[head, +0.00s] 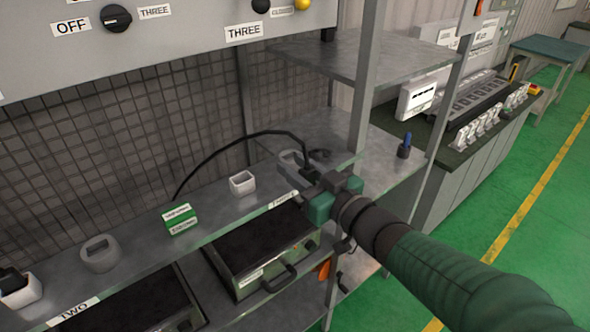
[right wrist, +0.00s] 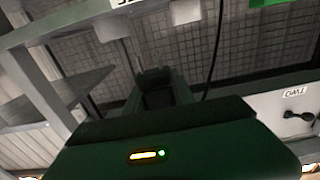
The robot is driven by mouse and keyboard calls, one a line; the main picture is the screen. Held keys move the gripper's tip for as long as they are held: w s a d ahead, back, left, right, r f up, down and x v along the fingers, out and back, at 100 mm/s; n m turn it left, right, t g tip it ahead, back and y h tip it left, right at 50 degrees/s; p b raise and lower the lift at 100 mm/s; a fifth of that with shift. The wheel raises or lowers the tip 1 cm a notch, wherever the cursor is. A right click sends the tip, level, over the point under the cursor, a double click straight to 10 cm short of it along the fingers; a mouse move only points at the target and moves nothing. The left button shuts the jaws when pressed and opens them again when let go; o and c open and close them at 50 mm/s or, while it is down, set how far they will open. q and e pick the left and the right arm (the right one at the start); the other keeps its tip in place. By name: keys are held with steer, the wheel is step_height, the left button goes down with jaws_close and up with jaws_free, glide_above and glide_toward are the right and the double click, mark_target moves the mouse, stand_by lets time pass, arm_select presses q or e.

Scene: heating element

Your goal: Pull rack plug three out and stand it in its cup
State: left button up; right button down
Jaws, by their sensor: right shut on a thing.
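My right gripper (head: 306,166) reaches in from the lower right to the shelf's right part. It is shut on a dark plug (head: 320,155), mostly hidden by the fingers. A black cable (head: 235,143) arches from there down to the shelf on the left. A grey rack socket (head: 290,158) is right at the fingertips; I cannot tell whether the plug is still seated in it. A white square cup (head: 243,184) stands left of the gripper and looks empty. In the right wrist view, the gripper (right wrist: 155,88) is dark and its grip is unclear. My left gripper is not in view.
A green-and-white box (head: 180,219), an empty grey socket (head: 99,254) and a white cup with a black plug (head: 20,290) line the shelf (head: 140,262). A grey post (head: 366,80) rises close behind my gripper.

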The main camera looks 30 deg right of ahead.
steer(key=w+a+r+p, duration=0.3)
steer(key=w+a+p, duration=0.1)
steer(key=w+p, duration=0.25)
steer(key=w+a+r+p, duration=0.3)
steer(key=w+a+p, duration=0.15)
steer(key=w, duration=0.35)
steer(key=f+b, duration=0.6)
steer(key=shift+s+d+f, duration=0.25)
steer(key=shift+s+d, duration=0.05)
steer(key=shift+d, duration=0.05)
steer(key=shift+b, duration=0.35)
